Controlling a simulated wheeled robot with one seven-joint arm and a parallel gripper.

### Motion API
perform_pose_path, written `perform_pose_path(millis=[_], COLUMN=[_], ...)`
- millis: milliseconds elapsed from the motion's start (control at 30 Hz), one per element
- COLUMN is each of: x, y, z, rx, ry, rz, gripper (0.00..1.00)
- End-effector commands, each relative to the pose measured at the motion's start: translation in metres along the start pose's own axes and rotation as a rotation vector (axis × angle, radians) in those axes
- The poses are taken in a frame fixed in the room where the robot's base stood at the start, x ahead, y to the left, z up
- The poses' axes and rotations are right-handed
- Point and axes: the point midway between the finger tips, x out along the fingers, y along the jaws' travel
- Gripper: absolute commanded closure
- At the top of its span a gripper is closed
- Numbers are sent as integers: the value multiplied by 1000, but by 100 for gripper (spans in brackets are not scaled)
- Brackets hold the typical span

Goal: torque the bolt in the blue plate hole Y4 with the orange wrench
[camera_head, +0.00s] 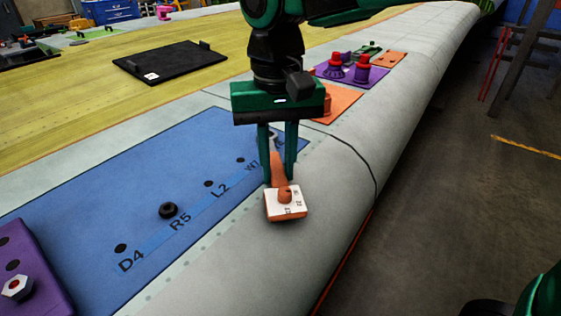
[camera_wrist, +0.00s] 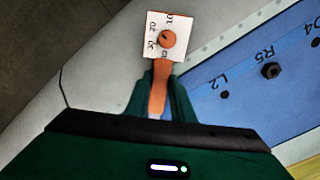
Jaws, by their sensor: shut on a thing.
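My gripper (camera_head: 279,181) is shut on the orange wrench (camera_head: 277,167) and holds it upright by its handle. The wrench has a white numbered dial (camera_head: 287,204), which hangs over the grey wing skin beside the right edge of the blue plate (camera_head: 110,190). In the wrist view the wrench (camera_wrist: 160,92) points away between the fingers. The plate has a row of holes with labels reading D4, R5, L2 and one starting with W. A dark bolt (camera_head: 168,210) stands at R5; it also shows in the wrist view (camera_wrist: 270,71). No Y4 label is readable; my gripper hides the plate's far end.
A purple plate (camera_head: 40,262) with a hex nut lies at the lower left. An orange plate (camera_head: 338,101) and another purple plate (camera_head: 376,77) with red-topped parts lie behind my gripper. A black tray (camera_head: 170,62) lies at the back left. The wing's edge drops away right.

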Motion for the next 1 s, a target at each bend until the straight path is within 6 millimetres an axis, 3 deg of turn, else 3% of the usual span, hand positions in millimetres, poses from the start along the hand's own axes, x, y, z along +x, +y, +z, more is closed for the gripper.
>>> perform_pose_path(millis=[533, 1000], x=[-2, -40], y=[-6, -6], z=[0, -1], rx=[42, 40], ry=[2, 3], rz=[-1, -2], gripper=[100, 100])
